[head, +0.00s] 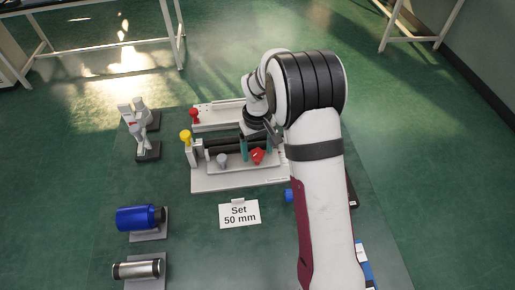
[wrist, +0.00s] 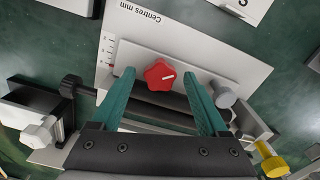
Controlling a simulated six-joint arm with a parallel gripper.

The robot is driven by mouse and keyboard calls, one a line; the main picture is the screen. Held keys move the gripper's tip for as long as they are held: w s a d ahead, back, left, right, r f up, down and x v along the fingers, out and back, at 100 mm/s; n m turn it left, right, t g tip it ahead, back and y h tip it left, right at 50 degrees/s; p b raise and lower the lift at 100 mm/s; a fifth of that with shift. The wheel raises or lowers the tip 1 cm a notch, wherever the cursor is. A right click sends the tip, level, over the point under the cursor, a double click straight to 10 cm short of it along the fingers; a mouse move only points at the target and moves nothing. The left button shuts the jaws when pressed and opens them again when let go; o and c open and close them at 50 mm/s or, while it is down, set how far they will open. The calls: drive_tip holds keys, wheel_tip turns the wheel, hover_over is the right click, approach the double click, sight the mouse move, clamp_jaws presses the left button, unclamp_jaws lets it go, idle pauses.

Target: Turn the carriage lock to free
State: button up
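A red lobed knob (wrist: 160,76) with a short white line on its face sits on the light grey carriage plate (wrist: 205,72). In the head view the red knob (head: 257,157) is at the front right of the fixture. My gripper (wrist: 158,72) is open, its two teal fingers apart on either side of the knob in the wrist view, with no visible contact. In the head view my gripper (head: 256,146) is just above and behind the knob, partly hidden by my arm. I cannot tell which position the white line stands for.
A grey knob (wrist: 223,95) is close beside the right finger. A yellow knob (head: 186,136) and another red knob (head: 194,115) stand on the fixture's left. A "Set 50 mm" card (head: 239,213) lies in front.

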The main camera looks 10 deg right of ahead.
sight(257, 153)
wheel_tip(257, 153, up, 16)
idle(0.4)
drive_tip(key=shift+f, duration=0.1)
wheel_tip(257, 153, down, 16)
drive_tip(key=m, duration=0.6)
drive_tip(key=shift+s+m, duration=0.15)
drive_tip(key=shift+m, duration=0.25)
drive_tip(key=shift+c, duration=0.2)
